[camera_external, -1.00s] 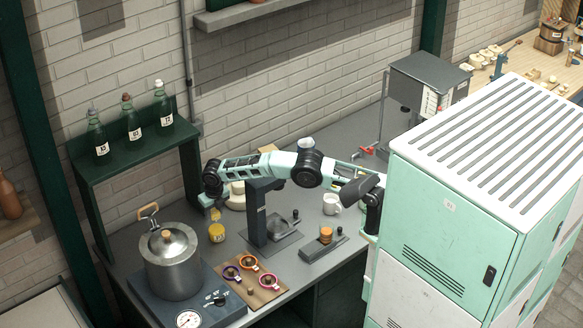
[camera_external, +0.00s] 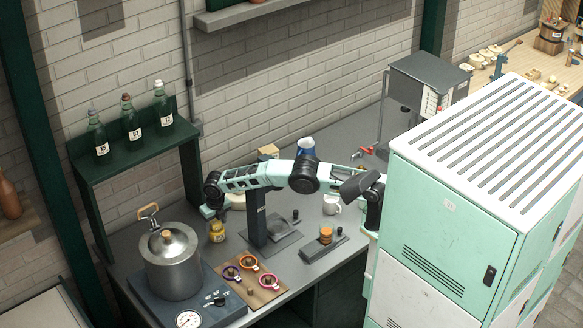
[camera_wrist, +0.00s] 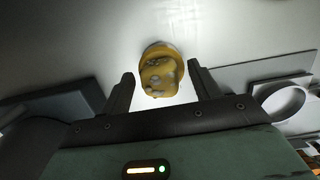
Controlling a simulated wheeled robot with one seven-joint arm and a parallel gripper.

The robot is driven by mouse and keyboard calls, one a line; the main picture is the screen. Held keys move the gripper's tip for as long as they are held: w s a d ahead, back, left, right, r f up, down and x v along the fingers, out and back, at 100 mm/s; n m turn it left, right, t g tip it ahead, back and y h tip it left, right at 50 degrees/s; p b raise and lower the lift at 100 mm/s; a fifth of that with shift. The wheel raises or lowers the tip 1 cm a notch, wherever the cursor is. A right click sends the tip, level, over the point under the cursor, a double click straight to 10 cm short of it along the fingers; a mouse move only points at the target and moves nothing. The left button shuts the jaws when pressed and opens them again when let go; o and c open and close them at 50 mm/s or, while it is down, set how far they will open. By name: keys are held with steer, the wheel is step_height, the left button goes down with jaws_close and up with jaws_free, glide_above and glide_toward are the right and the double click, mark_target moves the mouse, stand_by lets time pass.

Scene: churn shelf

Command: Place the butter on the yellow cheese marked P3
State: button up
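The yellow cheese (camera_external: 217,237) stands on the grey bench, right of the steel pot, with a pale label on its side too small to read. A smaller yellow lump, which looks like the butter (camera_wrist: 160,76), sits over the cheese (camera_wrist: 151,49) in the wrist view, with grey patches on it. The butter appears to rest on the cheese, though the contact is hidden. My gripper (camera_wrist: 161,72) is open, one finger on each side of the butter with a visible gap to both. In the external view my gripper (camera_external: 211,213) is just above the cheese.
A black post stands near my arm.

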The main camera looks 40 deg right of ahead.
mark_target(217, 224)
step_height(217, 224, up, 12)
steer(key=s+b, duration=0.1)
steer(key=b, duration=0.1)
steer(key=shift+s+r+b, duration=0.15)
steer(key=shift+s+b, duration=0.25)
